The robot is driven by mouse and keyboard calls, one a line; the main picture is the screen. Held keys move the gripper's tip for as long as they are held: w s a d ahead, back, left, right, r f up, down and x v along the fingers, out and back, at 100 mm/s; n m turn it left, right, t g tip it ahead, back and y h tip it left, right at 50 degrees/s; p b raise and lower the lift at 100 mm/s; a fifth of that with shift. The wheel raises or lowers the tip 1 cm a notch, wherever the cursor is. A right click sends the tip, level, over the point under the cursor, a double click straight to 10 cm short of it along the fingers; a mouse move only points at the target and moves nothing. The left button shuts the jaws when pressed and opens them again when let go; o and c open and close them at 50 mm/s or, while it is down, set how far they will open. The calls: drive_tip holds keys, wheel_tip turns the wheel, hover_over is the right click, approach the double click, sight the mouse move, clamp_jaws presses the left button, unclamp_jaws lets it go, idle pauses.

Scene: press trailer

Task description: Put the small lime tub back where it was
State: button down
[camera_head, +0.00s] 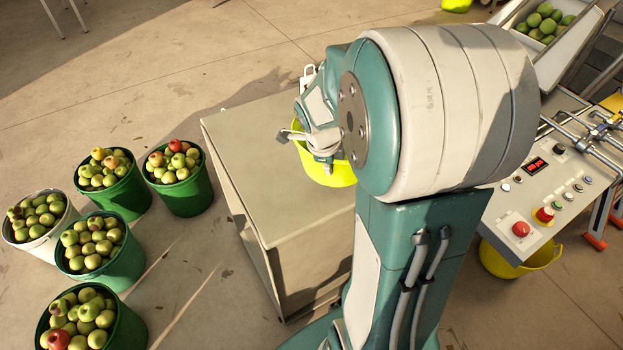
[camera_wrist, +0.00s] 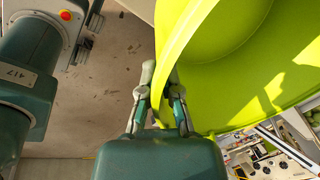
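The small lime tub (camera_head: 338,176) is at the top of a beige box, partly hidden behind my arm. I cannot tell whether it rests on the box or hangs just above it. In the wrist view the tub (camera_wrist: 225,70) fills the upper right, tilted in the picture, and its inside looks empty. My gripper (camera_head: 310,145) is at the tub's near-left rim. In the wrist view my gripper (camera_wrist: 161,78) has one finger on each side of the tub's wall and appears closed on it.
The beige box (camera_head: 285,180) has a bare top left of the tub. Several buckets of apples (camera_head: 180,190) stand on the floor at left. A chute with green apples (camera_head: 548,30) is at upper right.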

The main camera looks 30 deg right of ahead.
sight(316, 181)
drive_tip(key=w+f, duration=0.1)
drive_tip(key=w+a+f, duration=0.1)
drive_tip(key=f, duration=0.1)
drive_tip(key=w+f, duration=0.2)
drive_tip(key=shift+a+f, duration=0.1)
drive_tip(key=shift+a, duration=0.2)
drive_tip(key=shift+a+x, duration=0.2)
drive_tip(key=shift+x, duration=0.65)
drive_tip(key=shift+a+x, duration=0.15)
drive_tip(key=shift+x, duration=0.65)
drive_tip(key=shift+f, duration=0.2)
drive_tip(key=c, duration=0.8)
unclamp_jaws()
drive_tip(key=shift+r, duration=0.1)
